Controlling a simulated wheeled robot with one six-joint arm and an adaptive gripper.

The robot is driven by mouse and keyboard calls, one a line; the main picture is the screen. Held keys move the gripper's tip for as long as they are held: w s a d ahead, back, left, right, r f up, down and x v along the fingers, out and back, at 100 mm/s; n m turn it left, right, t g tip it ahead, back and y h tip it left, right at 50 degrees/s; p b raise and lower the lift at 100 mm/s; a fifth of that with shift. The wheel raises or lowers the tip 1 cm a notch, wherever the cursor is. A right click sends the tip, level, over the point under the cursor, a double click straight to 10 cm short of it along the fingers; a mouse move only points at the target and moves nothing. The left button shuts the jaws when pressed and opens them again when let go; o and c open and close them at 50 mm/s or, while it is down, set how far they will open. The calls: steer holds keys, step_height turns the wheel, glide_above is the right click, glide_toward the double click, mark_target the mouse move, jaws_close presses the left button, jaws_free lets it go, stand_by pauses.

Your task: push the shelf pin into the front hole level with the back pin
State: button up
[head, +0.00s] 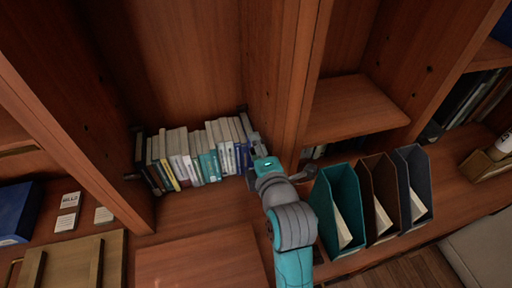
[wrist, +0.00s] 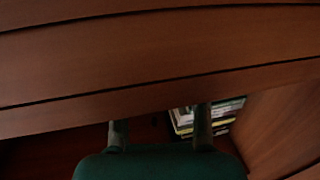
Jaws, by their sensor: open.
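My gripper (head: 254,140) is at the right end of a row of books, close to the right upright (head: 285,85) of the middle bay. In the wrist view my gripper (wrist: 160,122) has its two fingers apart, with nothing visible between them. A small dark spot (wrist: 154,121) shows on the wood beyond the gap; I cannot tell whether it is a hole. I cannot make out the shelf pin, the front hole or the back pin in either view. My gripper and arm cover part of the upright in the head view.
The row of books (head: 190,155) stands at the back of the bay. A loose board (head: 200,262) lies in front. Teal (head: 322,205), brown (head: 368,172) and grey (head: 405,170) file holders stand right of my arm. A shelf (head: 350,108) spans the right bay.

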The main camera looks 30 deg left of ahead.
steer(key=v, duration=1.2)
steer(key=shift+f, duration=0.1)
